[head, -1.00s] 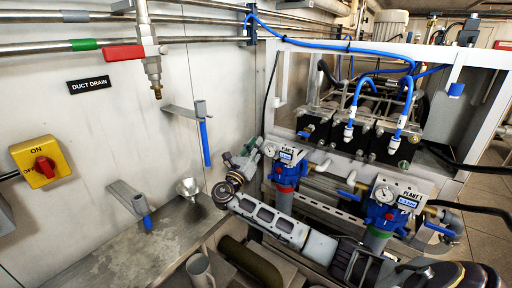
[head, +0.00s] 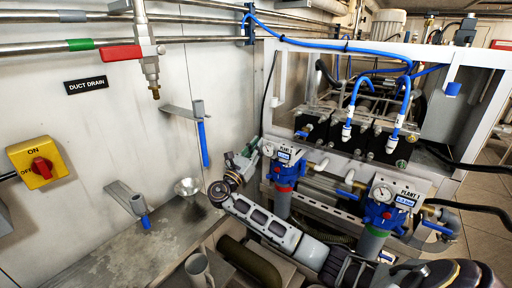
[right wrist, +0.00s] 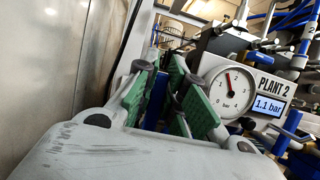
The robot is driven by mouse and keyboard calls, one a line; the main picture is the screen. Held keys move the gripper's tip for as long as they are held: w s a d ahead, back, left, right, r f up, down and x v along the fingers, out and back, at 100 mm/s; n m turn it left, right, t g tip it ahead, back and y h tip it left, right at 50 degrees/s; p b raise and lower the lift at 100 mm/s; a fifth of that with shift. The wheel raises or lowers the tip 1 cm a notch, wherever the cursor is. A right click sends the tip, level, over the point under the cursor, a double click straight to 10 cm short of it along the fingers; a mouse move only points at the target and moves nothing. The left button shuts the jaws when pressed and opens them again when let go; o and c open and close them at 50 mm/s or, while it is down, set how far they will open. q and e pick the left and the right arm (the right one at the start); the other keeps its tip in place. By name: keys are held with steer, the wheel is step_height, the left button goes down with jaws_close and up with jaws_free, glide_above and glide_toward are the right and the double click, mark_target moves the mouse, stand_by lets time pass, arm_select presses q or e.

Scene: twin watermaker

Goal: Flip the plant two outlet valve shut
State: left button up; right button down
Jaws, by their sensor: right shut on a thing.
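The plant two unit shows in the head view with its PLANT 2 label (head: 284,152), round gauge and blue housing (head: 285,174). My right gripper (head: 250,152) is beside it on the left, and hides the outlet valve there. In the right wrist view the green-padded fingers (right wrist: 164,92) are closed around a blue handle (right wrist: 157,101), which I take for the valve's lever. The gauge (right wrist: 229,89) is just right of the fingers, and the display (right wrist: 268,106) reads 1.1 bar. My left gripper is not in view.
The plant one unit (head: 398,198) stands to the right, with its own blue-handled valve (head: 437,227). A steel wall with blue-handled fittings (head: 203,143) and a yellow switch (head: 38,163) is at left. The metal ledge (head: 110,240) has bare room. Blue hoses cross above.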

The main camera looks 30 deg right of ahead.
steer(key=c, duration=1.8)
jaws_free()
steer(key=shift+o, duration=0.2)
steer(key=shift+n, duration=0.3)
